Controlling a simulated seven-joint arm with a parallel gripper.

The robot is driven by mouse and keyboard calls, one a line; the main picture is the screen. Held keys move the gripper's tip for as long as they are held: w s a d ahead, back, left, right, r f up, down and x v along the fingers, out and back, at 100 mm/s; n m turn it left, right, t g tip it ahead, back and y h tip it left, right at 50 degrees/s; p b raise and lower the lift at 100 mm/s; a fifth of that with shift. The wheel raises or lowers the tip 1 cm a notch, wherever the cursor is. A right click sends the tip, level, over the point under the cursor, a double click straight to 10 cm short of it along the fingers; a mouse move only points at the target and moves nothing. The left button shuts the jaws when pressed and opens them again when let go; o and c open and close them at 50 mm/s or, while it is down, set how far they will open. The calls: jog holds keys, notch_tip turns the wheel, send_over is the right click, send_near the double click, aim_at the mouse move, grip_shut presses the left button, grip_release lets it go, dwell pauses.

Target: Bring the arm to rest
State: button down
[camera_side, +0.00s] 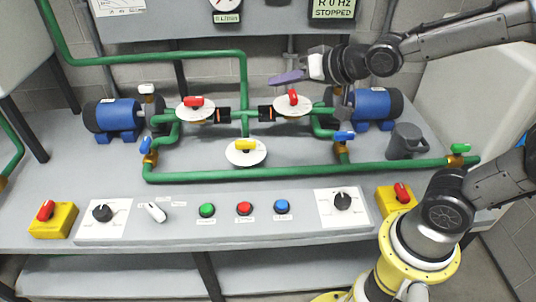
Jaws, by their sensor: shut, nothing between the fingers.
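My gripper (285,79) is at the upper middle of the side view, at the end of my arm reaching in from the right. Its fingers point left and are shut with nothing between them. It hangs in the air above the back of the bench, over the right red-handled valve (293,99), and looks apart from it. The gap to the pipes behind is hard to judge.
Green pipes (300,172) cross the grey bench (330,228), with two blue motors (113,115) (373,104) and a yellow-handled valve (246,147). Knobs, coloured buttons (244,209) and yellow switch boxes (53,219) line the front.

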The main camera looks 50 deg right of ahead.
jog(key=s+d+r+n+g, duration=0.1)
jog(key=s+d+r, duration=0.1)
jog(key=s, duration=0.6)
jog(key=s+f+n+g, duration=0.4)
jog(key=s+f+g, duration=0.1)
jog(key=s, duration=0.8)
jog(key=shift+d+f+h, duration=0.3)
jog(key=shift+f+h, duration=0.1)
